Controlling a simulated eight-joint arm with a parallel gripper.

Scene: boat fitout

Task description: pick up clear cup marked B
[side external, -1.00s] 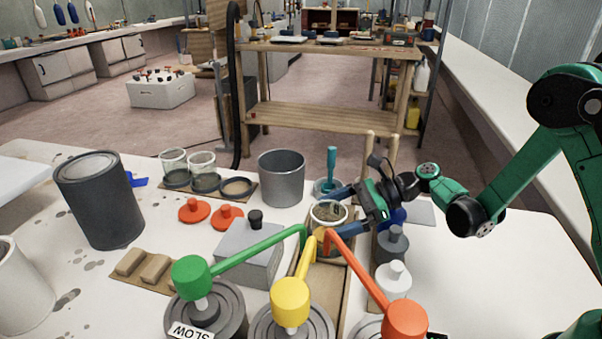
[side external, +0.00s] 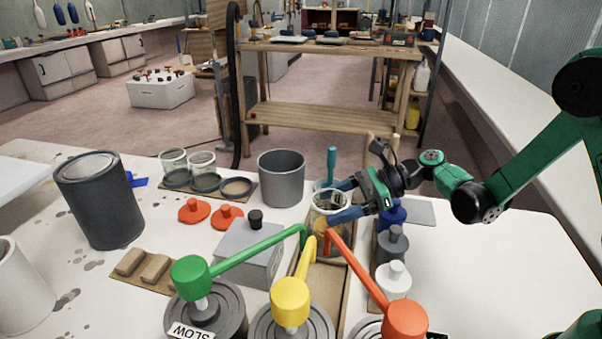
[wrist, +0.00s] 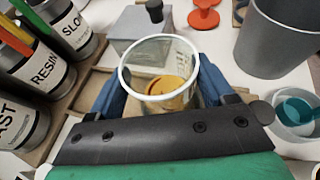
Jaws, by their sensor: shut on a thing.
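A clear cup with a pale rim (side external: 327,205) is between the blue fingers of my gripper (side external: 338,203), above the wooden tray (side external: 323,281). The wrist view shows the cup (wrist: 151,50) from above, with a blue finger on each side. My gripper (wrist: 160,90) is shut on it. Something amber shows through the cup; I cannot tell whether it is inside or beneath. No letter is readable on the cup. Two other clear cups, one on the left (side external: 172,160) and one on the right (side external: 202,162), stand at the back left.
A grey bucket (side external: 281,178) stands behind and left of the cup. Green, yellow and orange pump handles (side external: 257,252) reach towards the tray in front. A grey box (side external: 247,252) is on the left; several bottles (side external: 393,243) line the right. The table's far right is mostly clear.

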